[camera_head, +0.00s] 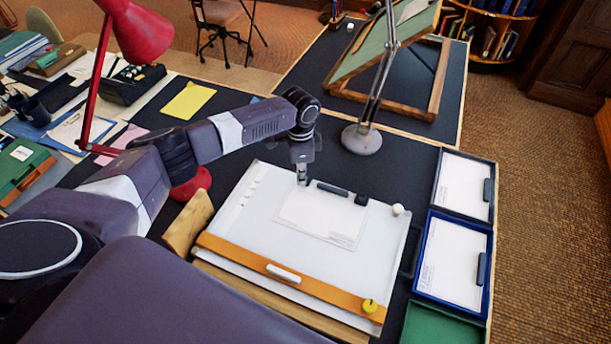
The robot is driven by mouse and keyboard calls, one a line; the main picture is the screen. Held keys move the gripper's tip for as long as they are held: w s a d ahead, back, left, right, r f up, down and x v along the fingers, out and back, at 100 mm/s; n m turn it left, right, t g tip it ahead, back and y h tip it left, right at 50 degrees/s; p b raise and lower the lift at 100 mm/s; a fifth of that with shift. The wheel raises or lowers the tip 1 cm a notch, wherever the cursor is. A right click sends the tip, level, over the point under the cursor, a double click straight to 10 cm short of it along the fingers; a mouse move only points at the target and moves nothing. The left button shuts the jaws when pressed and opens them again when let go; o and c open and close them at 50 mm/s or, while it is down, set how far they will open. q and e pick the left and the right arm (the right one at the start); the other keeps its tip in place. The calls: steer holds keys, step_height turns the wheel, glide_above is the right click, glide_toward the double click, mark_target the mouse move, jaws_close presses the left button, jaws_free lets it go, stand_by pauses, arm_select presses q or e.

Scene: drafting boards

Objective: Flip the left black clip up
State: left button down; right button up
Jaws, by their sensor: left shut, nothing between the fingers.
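A white drafting board (250,215) lies on the dark desk with a white sheet (318,222) on it. A dark bar (332,189) sits at the sheet's top edge. A small black clip-like block (361,199) is at the bar's right end. My left gripper (301,180) points down at the bar's left end, its fingers shut and empty. It covers the spot where a left black clip might be, so I cannot tell that clip's position or whether the fingers touch it. My right gripper is not in view.
An orange-brown straightedge (330,291) with a white handle crosses the board's near part. A grey lamp base (361,139) stands behind the board. A white knob (398,209) is at its right corner. Blue trays (430,292) with papers line the right. A red lamp (143,33) stands left.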

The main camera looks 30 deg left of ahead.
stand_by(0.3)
arm_select(q)
steer(key=shift+f, duration=0.25)
steer(key=shift+f+b, duration=0.35)
steer(key=shift+f, duration=0.2)
steer(key=shift+f, duration=0.1)
